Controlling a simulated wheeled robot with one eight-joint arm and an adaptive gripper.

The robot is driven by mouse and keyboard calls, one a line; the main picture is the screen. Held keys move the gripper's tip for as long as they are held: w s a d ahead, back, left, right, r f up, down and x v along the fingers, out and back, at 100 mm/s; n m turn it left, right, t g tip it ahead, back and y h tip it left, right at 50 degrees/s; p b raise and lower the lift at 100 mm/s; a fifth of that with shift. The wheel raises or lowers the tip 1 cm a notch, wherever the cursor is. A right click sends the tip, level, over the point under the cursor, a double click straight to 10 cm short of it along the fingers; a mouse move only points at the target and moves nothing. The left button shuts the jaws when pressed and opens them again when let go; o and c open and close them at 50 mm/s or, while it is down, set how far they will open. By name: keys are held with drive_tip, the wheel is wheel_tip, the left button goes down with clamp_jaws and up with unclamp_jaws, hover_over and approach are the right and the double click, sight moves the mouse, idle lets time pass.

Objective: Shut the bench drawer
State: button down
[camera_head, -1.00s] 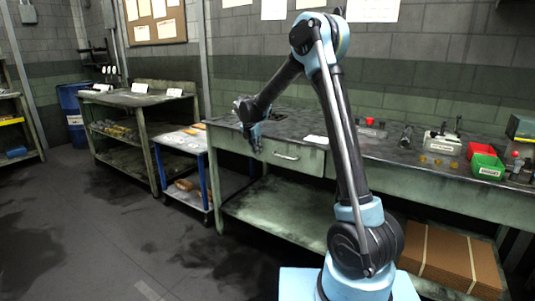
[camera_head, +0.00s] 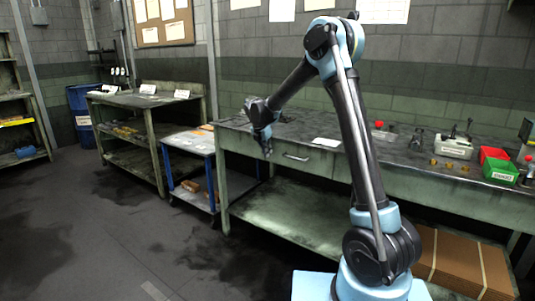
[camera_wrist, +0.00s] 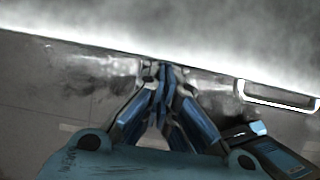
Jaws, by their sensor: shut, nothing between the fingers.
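The green bench (camera_head: 420,177) runs along the wall, with the drawer front (camera_head: 318,166) set under its dark top. The drawer's pale bar handle (camera_head: 296,157) faces out; it also shows at the right in the wrist view (camera_wrist: 278,96). My gripper (camera_head: 267,153) points down at the front of the bench, left of the handle. In the wrist view its fingertips (camera_wrist: 164,68) are together and empty, close to the front panel below the bright edge. I cannot tell whether they touch it or how far the drawer stands out.
A blue-legged cart (camera_head: 190,145) stands left of the bench, with another workbench (camera_head: 150,100) beyond it. Green (camera_head: 501,172) and red (camera_head: 493,154) bins stand on the bench at right. A cardboard box (camera_head: 455,262) sits below. Floor at left is open.

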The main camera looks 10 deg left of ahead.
drive_tip(key=s+a+r, duration=0.3)
drive_tip(key=s+r, duration=0.3)
drive_tip(key=r, duration=0.3)
drive_tip(key=s+d+r+m, duration=0.1)
drive_tip(key=s+d+m, duration=0.45)
drive_tip(key=d, duration=0.35)
drive_tip(key=s+d+r+m+g, duration=0.1)
drive_tip(key=s+d+r+m, duration=0.1)
drive_tip(key=s+d+m, duration=0.5)
drive_tip(key=s+d+r+m, duration=0.1)
drive_tip(key=s+d, duration=0.4)
drive_tip(key=d, duration=0.6)
drive_tip(key=s+d+f+m, duration=0.4)
drive_tip(key=s+f+m, duration=0.1)
drive_tip(key=s, duration=0.3)
drive_tip(key=s+d+f+m+y, duration=0.1)
drive_tip(key=s+d+f+m, duration=0.3)
drive_tip(key=s, duration=0.4)
drive_tip(key=s+d+f+m+y, duration=0.1)
drive_tip(key=s+d+f+m, duration=0.2)
drive_tip(key=s+f+m, duration=0.2)
drive_tip(key=s+m, duration=0.2)
drive_tip(key=s, duration=0.1)
drive_tip(key=shift+s+d+f+m+g, duration=0.3)
drive_tip(key=shift+d+f+m+g, duration=0.05)
drive_tip(key=shift+d+f+g, duration=0.05)
